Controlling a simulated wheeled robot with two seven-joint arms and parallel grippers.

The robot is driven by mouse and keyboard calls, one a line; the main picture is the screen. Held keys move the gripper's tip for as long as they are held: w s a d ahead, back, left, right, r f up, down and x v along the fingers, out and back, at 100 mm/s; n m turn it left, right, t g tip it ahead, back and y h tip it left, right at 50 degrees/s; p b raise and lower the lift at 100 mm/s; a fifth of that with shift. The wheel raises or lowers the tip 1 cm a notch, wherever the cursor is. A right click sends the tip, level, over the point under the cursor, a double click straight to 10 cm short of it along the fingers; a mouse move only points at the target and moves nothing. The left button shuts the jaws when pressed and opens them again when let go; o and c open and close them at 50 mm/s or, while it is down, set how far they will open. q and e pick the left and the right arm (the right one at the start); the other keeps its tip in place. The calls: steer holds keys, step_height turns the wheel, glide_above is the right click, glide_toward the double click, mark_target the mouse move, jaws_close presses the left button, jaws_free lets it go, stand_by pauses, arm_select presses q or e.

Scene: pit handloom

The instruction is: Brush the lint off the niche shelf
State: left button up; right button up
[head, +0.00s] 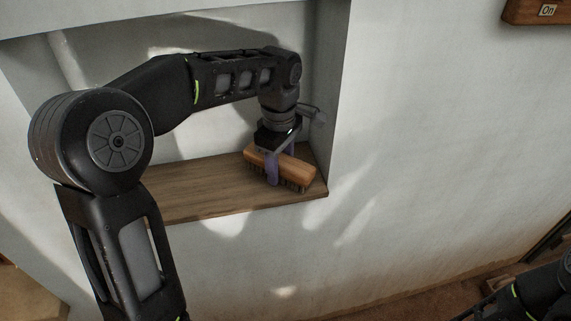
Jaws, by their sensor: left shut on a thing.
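The niche shelf (200,189) is a brown wooden board set in a recess of the white wall. A wooden brush (298,173) with dark bristles pointing down is at the right end of the shelf. My left gripper (273,172) is shut on the brush from above, with its purple fingers around the brush body. The bristles are at or just above the board near its front edge; I cannot tell whether they touch. I see no clear lint on the visible part of the board. My left arm hides part of the shelf's left side. My right gripper is not in view.
The niche's right side wall (328,90) stands close to the brush. The wall right of the niche is bare. Part of my right arm shows at the bottom right.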

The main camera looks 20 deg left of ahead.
mark_target(238, 185)
arm_select(q)
steer(key=shift+s+a+f, duration=0.1)
steer(key=shift+s+a, duration=0.3)
steer(key=shift+a, duration=0.2)
steer(key=shift+s+a+f, duration=0.1)
steer(key=shift+s+a, duration=0.3)
steer(key=shift+a, duration=0.15)
steer(key=shift+s+a+f+b, duration=0.1)
steer(key=shift+s+a+b, duration=0.2)
steer(key=shift+s+a, duration=0.35)
steer(key=shift+s+a+b, duration=0.3)
steer(key=shift+s+a, duration=0.1)
steer(key=shift+a, duration=0.3)
steer(key=shift+s+a, duration=0.1)
steer(key=shift+s+a, duration=0.1)
steer(key=shift+a, duration=0.1)
steer(key=shift+s+a+f, duration=0.2)
steer(key=shift+s+a, duration=0.75)
steer(key=shift+a, duration=0.1)
steer(key=shift+r, duration=0.1)
